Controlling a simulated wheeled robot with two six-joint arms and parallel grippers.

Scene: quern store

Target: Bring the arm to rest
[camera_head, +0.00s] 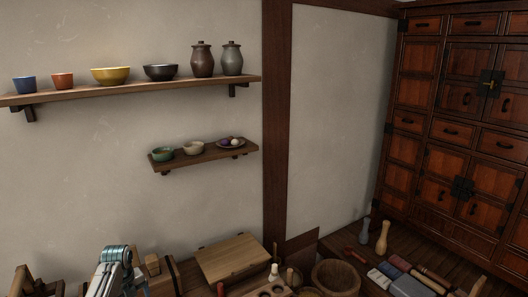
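A pale grey and teal part of my own arm (116,270) shows at the bottom left edge, in front of the wall and beside some wooden pieces. I see no fingers on it, so neither the left nor the right gripper shows in this view. Nothing is seen held. The rest of the arm is cut off by the bottom edge.
A long wall shelf (150,90) bears bowls, cups and two lidded jars. A smaller shelf (218,154) sits below. A wooden box (228,258), a round bowl (337,277) and loose tools crowd the bottom. A tall cabinet (455,130) stands right.

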